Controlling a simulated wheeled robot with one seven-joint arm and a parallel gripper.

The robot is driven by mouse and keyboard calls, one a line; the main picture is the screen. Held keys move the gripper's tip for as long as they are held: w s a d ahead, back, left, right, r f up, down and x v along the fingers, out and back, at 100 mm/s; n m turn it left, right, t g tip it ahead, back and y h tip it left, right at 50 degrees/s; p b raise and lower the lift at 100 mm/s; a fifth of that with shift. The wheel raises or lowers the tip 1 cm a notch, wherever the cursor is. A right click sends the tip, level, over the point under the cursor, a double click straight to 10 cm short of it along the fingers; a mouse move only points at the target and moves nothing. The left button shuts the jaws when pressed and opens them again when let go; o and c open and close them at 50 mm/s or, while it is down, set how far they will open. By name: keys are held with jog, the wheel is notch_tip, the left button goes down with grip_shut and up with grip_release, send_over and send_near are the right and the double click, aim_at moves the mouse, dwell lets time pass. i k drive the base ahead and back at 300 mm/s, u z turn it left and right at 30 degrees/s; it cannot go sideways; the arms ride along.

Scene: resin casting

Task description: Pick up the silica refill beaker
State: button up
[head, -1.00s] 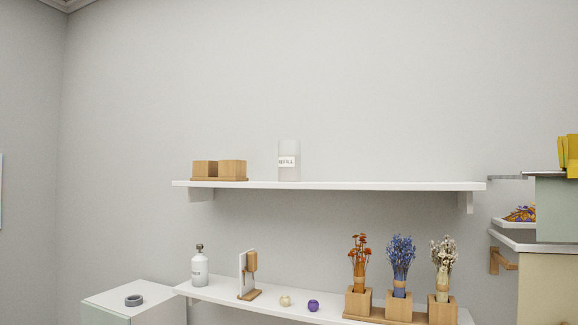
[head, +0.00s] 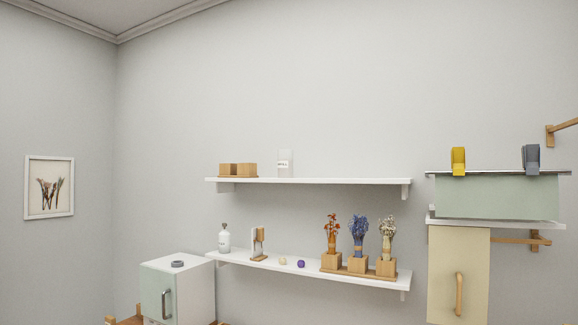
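The silica refill beaker (head: 285,164) is a pale, translucent cylinder with a white label that reads "REFILL" in the earlier, closer frame. It stands upright on the upper white wall shelf (head: 340,181), left of the shelf's middle. A wooden tray with two wooden blocks (head: 238,170) sits to its left on the same shelf, with a gap between them. The shelf to the beaker's right is bare. My gripper is not in view.
The lower shelf (head: 310,269) holds a white bottle (head: 224,239), a wooden stand (head: 258,244), two small balls and dried flowers in wooden blocks (head: 358,263). A white cabinet (head: 190,285) stands at lower left.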

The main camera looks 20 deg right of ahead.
aim_at(284, 157)
jog(key=u, duration=0.6)
jog(key=i, duration=0.7)
jog(key=u, duration=0.65)
jog(key=i, duration=0.8)
jog(key=z, duration=0.65)
jog(key=i, duration=0.75)
jog(key=z, duration=0.75)
